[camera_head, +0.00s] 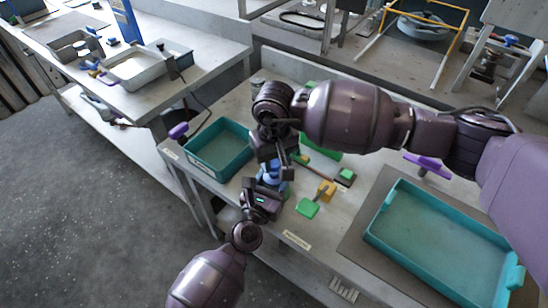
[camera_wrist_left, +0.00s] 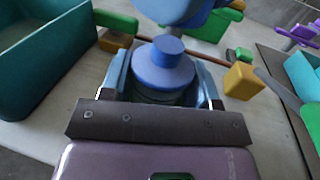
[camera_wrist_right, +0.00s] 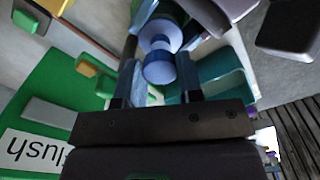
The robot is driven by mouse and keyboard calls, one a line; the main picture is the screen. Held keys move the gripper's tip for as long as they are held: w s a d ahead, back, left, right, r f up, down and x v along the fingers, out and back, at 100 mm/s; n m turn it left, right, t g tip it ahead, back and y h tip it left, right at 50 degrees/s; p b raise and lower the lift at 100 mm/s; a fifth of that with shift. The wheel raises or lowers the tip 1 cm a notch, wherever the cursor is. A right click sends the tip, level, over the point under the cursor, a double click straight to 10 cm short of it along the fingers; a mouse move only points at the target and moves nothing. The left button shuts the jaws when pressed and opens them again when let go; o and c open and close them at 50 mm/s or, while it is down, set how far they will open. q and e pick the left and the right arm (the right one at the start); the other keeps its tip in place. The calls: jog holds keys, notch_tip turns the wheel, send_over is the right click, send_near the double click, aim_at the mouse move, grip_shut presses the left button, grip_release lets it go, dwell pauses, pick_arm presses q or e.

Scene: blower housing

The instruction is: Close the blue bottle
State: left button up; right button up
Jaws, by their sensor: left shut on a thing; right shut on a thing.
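The blue bottle (camera_wrist_left: 163,72) stands between the fingers of my left gripper (camera_wrist_left: 160,95), which is shut on its body. A narrower round blue top shows above its shoulder in the left wrist view. In the head view the bottle (camera_head: 272,172) is partly hidden between both grippers; my left gripper (camera_head: 263,198) is at its lower side. My right gripper (camera_wrist_right: 160,90) comes from above and is shut on a round blue piece (camera_wrist_right: 158,68), apparently the cap. A larger blue shape lies just beyond it. Whether cap and bottle touch is unclear.
A teal bin (camera_head: 218,150) stands left of the grippers and a large teal tray (camera_head: 440,245) to the right. A green block (camera_head: 307,208), a yellow block (camera_head: 326,190) and a purple-handled thing (camera_head: 428,165) lie nearby on the workbench. My right arm crosses over the bench.

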jog(key=shift+f, duration=0.1)
jog(key=shift+f, duration=0.8)
jog(key=shift+f, duration=0.5)
dwell(0.4)
